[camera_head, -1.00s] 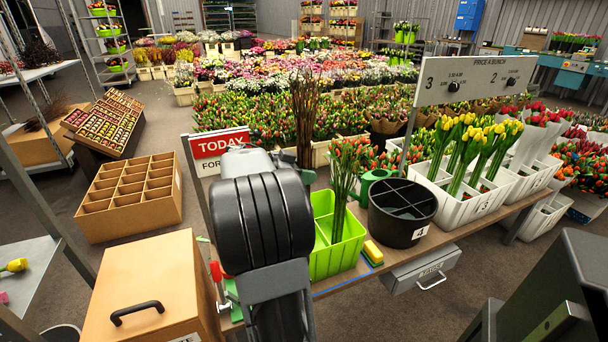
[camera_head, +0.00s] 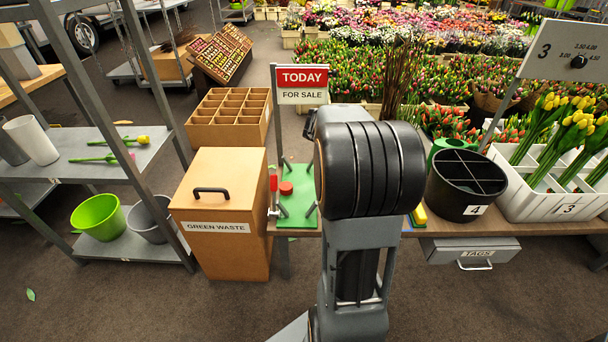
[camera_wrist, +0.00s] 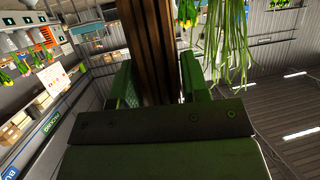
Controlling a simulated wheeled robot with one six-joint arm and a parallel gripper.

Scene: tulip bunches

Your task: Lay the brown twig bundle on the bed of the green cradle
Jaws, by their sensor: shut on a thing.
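The brown twig bundle (camera_wrist: 157,40) stands between the green jaws of my gripper (camera_wrist: 160,82) in the wrist view, and the jaws are shut on it. Upright brown twigs (camera_head: 403,68) also rise beside my arm in the head view; their lower part is hidden. My gripper is hidden behind my arm there. The green cradle (camera_head: 296,214) is on the bench, left of my arm.
The green waste box (camera_head: 222,215) stands left of the cradle, and the TODAY sign (camera_head: 301,78) rises behind it. Right of my arm are a black divided bucket (camera_head: 462,188) and a white crate of yellow tulips (camera_head: 535,200). A shelf with pots (camera_head: 98,216) is at far left.

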